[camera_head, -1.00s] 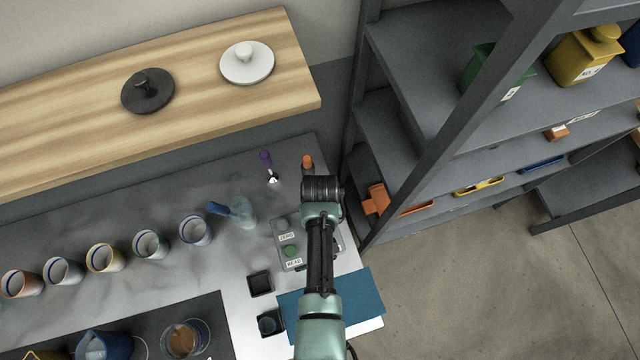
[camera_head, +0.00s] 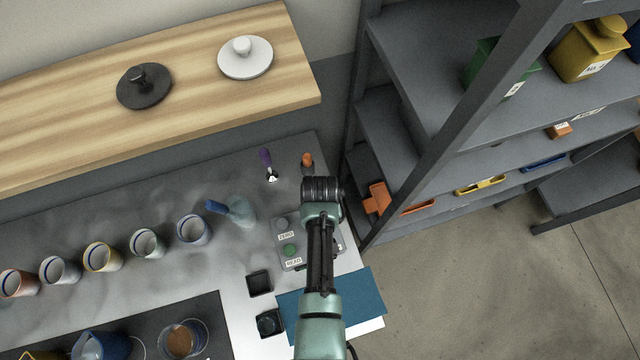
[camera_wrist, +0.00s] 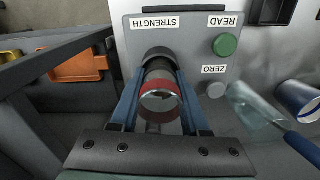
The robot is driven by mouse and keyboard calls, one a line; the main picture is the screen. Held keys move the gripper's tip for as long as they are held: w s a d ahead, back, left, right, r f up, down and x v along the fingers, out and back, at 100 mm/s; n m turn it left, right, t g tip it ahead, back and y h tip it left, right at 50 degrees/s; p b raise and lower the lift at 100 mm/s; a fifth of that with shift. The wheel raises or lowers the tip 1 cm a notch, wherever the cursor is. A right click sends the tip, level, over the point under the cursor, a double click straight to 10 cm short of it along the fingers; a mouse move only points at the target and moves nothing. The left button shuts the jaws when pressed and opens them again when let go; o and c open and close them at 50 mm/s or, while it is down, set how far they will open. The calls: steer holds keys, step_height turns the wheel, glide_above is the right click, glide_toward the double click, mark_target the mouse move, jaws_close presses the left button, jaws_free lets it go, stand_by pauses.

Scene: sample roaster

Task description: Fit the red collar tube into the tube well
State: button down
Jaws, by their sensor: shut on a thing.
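The red collar tube (camera_wrist: 160,92) is clear with a red band and sits between the blue fingers of my gripper (camera_wrist: 157,78) in the wrist view. My gripper is shut on it. The tube well (camera_wrist: 153,54) is a dark round opening in the grey meter (camera_wrist: 188,24), below the STRENGTH label. The tube's far end lines up with the well and overlaps its opening in the picture. I cannot tell how deep it is in. In the head view my arm covers the tube, the well and part of the meter (camera_head: 288,236).
The meter has a green READ button (camera_wrist: 225,45) and a grey ZERO button (camera_wrist: 215,90). A glass vessel with a blue part (camera_head: 238,210) stands left of the meter. Several cups (camera_head: 148,243) line the bench. A shelf rack (camera_head: 420,165) rises close on the right.

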steer(key=shift+c, duration=1.5)
jaws_free()
steer(key=shift+r, duration=0.1)
step_height(320, 180, up, 13)
steer(key=b, duration=0.1)
steer(key=shift+f, duration=0.2)
